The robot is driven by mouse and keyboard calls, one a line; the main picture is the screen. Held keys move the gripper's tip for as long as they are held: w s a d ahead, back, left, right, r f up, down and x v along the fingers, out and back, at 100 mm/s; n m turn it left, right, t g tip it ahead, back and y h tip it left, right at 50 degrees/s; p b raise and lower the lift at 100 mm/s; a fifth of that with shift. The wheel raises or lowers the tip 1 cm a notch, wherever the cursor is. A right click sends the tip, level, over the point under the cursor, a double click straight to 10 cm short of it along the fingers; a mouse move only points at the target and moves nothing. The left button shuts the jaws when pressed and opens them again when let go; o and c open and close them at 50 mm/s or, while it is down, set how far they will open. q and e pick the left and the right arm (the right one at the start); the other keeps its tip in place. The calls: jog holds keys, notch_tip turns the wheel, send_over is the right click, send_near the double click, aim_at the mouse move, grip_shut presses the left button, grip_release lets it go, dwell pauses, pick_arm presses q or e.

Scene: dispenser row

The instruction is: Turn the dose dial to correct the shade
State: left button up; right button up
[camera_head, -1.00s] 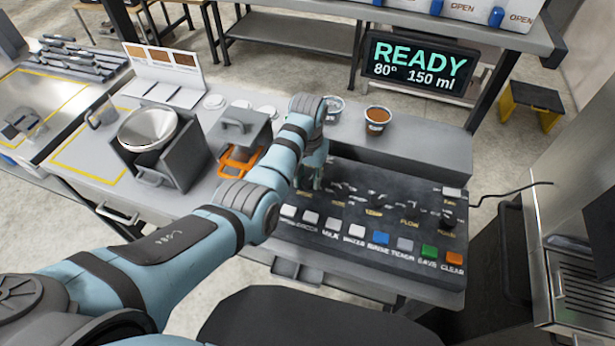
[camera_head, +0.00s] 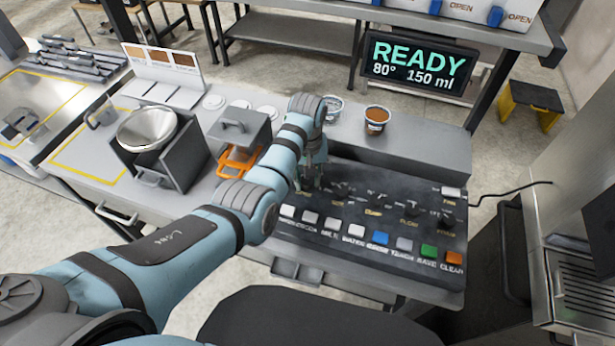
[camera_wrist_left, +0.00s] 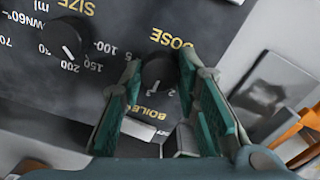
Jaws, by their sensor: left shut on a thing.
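The black dose dial (camera_wrist_left: 158,73) shows in the left wrist view beside the upside-down word DOSE, on the dark control panel (camera_wrist_left: 30,85). My left gripper (camera_wrist_left: 159,82) is shut on the dial, one teal finger on each side. In the head view my left gripper (camera_head: 313,184) is at the far left part of the panel and hides the dial there. The dial's exact setting is hard to read. A cup with brown drink (camera_head: 376,120) stands on the grey ledge behind the panel. My right gripper is not in view.
A screen (camera_head: 418,62) reads READY, 80°, 150 ml. Several coloured buttons line the panel's front, with a blue one (camera_head: 379,238) among them. The size dial (camera_wrist_left: 68,50) is beside the dose dial. A shade card (camera_head: 163,66) stands at the back left.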

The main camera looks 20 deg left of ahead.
aim_at(307, 180)
pick_arm(q)
jog(key=shift+w, duration=0.1)
jog(key=o, duration=1.1)
jog(key=shift+o, duration=0.4)
jog(key=shift+a+f, duration=0.1)
jog(key=shift+w, duration=0.1)
notch_tip(307, 180, up, 8)
jog(key=shift+f, duration=0.2)
jog(key=shift+f, duration=0.1)
